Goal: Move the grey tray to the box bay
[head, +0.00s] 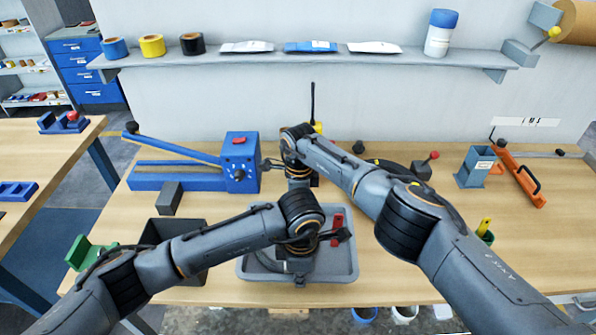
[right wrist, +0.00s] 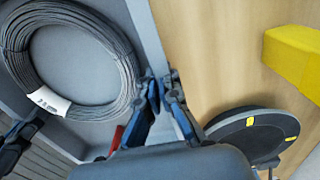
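The grey tray (head: 347,268) lies on the bench in front of me. It holds a dark cable coil (right wrist: 125,60) with a white label, and a red-handled item (head: 337,226). My left gripper (head: 299,277) points down at the tray's near side. Its fingers are mostly hidden under my wrist, and it shows partly at the left of the right wrist view. My right gripper (right wrist: 164,78) has its fingertips close together on either side of the tray's rim. Its wrist hides that spot in the head view. I cannot tell which place is the box bay.
A dark open bin (head: 165,229) stands left of the tray, beside a green item (head: 85,252). A blue lever machine (head: 240,160) stands behind on the left. A dark round disc (right wrist: 245,135) lies close to the tray. Bench right of the tray is mostly clear.

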